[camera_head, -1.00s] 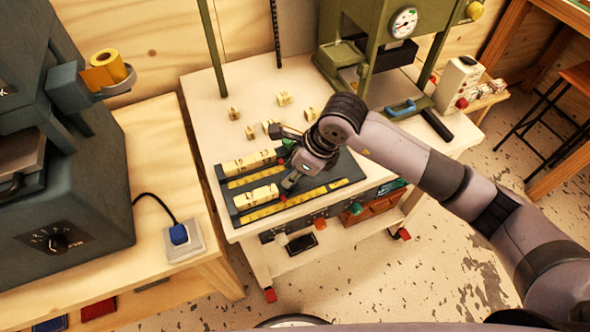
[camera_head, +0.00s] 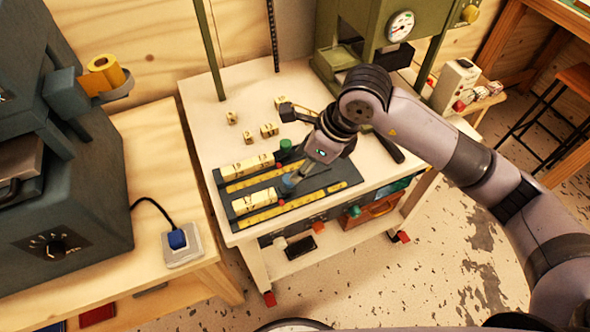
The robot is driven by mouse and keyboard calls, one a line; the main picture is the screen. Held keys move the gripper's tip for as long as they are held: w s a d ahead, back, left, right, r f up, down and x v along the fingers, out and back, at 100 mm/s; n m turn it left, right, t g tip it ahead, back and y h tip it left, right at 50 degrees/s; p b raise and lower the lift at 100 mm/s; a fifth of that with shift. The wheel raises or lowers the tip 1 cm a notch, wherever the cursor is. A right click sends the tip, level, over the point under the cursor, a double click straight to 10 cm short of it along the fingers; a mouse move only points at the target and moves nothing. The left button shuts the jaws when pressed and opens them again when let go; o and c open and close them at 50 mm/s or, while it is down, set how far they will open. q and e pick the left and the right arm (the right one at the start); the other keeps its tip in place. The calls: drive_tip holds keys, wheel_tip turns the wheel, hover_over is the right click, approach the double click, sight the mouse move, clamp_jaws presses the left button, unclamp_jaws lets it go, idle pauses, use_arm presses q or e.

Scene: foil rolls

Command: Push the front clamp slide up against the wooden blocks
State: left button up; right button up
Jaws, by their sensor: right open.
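A dark two-channel clamp fixture (camera_head: 327,174) lies on the front of the white table, with yellow scale strips. A row of pale wooden blocks (camera_head: 255,201) lies in the front channel and another row (camera_head: 247,165) in the rear one. The front clamp slide (camera_head: 290,183), with a bluish knob and a red dot below, is at the right end of the front blocks; I cannot tell if they touch. The rear clamp slide (camera_head: 287,147) has a green knob. My right gripper (camera_head: 299,176) is open, its tips close to the front slide, which it partly hides. My left gripper is not in view.
Several loose blocks (camera_head: 268,130) lie behind the fixture. A green press (camera_head: 375,60) with a dial stands at the back right. A wooden bench (camera_head: 150,215) with a dark machine (camera_head: 70,190) is at the left.

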drive_tip(key=v, duration=0.5)
drive_tip(key=shift+a+f, duration=0.1)
